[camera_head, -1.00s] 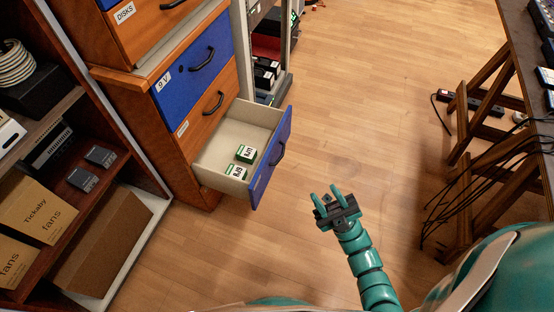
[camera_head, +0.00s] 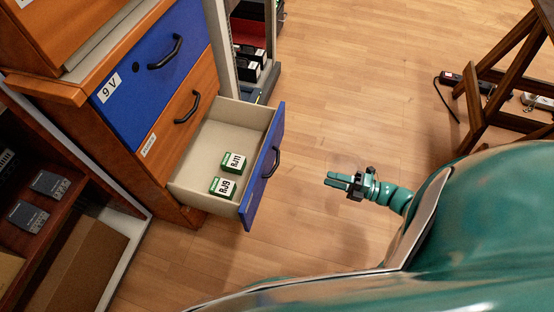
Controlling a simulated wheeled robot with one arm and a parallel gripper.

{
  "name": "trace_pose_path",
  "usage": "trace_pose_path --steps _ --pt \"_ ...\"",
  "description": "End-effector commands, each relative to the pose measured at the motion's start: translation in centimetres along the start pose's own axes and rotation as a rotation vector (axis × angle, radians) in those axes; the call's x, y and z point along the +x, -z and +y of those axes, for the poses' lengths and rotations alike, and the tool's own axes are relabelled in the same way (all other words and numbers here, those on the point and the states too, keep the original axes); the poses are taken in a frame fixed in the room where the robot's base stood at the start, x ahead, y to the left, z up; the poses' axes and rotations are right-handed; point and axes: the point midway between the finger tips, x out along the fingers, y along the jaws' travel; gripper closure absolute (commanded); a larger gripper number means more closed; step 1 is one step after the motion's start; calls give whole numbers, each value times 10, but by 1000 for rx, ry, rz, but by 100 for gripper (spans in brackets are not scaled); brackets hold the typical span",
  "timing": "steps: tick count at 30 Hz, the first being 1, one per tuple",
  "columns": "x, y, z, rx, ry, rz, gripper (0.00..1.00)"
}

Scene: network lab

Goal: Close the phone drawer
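The pulled-out drawer has a blue front (camera_head: 262,170) with a dark handle (camera_head: 271,163) and a pale inside. It sits low in the wooden cabinet and sticks out to the right; its label is not visible. Two small green-and-white boxes lie inside, one marked RJ11 (camera_head: 233,161) and one marked RJ9 (camera_head: 223,187). My gripper (camera_head: 338,180) is to the right of the drawer front, pointing left at it, with a clear gap between them. Its two green fingers show a narrow gap and hold nothing.
Above are a shut wooden drawer (camera_head: 180,115) and a shut blue drawer marked 9 V (camera_head: 155,70). A shelf with dark boxes (camera_head: 48,183) stands at left. A rack (camera_head: 250,62) stands behind the drawer. A wooden trestle (camera_head: 490,90) is at right. The floor between is clear.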

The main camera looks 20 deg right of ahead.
Motion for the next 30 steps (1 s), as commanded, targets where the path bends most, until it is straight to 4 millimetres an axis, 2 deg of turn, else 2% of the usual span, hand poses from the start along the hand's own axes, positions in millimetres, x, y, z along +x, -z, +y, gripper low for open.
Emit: trace_pose_path --steps 5,11,17,30 --pt "6 0 0 -25 -1 1 67" --pt "28 1 0 -24 -4 5 67" --pt "59 1 -1 -22 -3 3 67" --pt "143 1 -1 -21 -4 3 67"
